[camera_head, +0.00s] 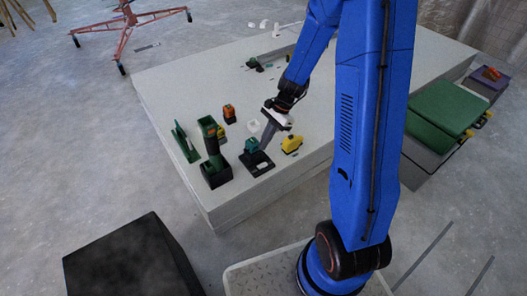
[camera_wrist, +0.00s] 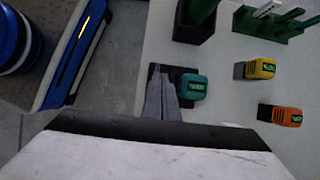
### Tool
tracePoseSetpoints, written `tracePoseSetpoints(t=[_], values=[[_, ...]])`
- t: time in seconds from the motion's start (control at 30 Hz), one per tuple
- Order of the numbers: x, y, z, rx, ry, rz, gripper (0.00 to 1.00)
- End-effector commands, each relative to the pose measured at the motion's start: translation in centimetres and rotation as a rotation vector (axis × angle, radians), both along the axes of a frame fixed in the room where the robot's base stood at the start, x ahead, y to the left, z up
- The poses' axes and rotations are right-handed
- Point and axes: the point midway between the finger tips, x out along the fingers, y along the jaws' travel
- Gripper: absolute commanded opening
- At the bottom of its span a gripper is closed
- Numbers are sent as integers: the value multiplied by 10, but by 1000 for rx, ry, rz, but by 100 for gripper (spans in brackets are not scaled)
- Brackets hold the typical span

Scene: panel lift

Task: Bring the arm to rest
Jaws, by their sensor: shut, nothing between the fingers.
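My blue arm reaches over the pale grey platform (camera_head: 330,120) in the head view. My gripper (camera_head: 266,145) points down at the near part of the platform, its fingers together and empty. In the wrist view my gripper (camera_wrist: 158,70) shows two grey fingers side by side. Their tips are over or beside a black base next to a teal block (camera_wrist: 193,87); I cannot tell whether they touch it. The teal block (camera_head: 251,145) also shows in the head view, just left of the fingers.
A green tool in a black holder (camera_head: 216,175), a green rack (camera_head: 186,142), an orange block (camera_head: 229,112) and a yellow block (camera_head: 292,143) stand around my gripper. A black box (camera_head: 130,258) is on the floor. Green cases (camera_head: 445,110) lie right of the platform.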

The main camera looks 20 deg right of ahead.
Motion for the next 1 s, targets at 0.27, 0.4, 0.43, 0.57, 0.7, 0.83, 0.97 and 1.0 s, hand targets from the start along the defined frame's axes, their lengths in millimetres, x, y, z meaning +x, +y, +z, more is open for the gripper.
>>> tracePoseSetpoints(t=[0.27,0.4,0.43,0.57,0.7,0.83,0.97,1.0], values=[[2,-5,33,-1,-2,0,0],[2,-5,39,-1,-1,-1,0],[2,-5,39,-1,-1,-1,0],[1,-5,41,-2,-5,3,0],[-6,-5,56,-13,-41,48,0],[-20,-6,83,-37,-111,138,0],[-38,-7,110,-67,-186,240,0],[-44,-7,118,-77,-208,271,0]])
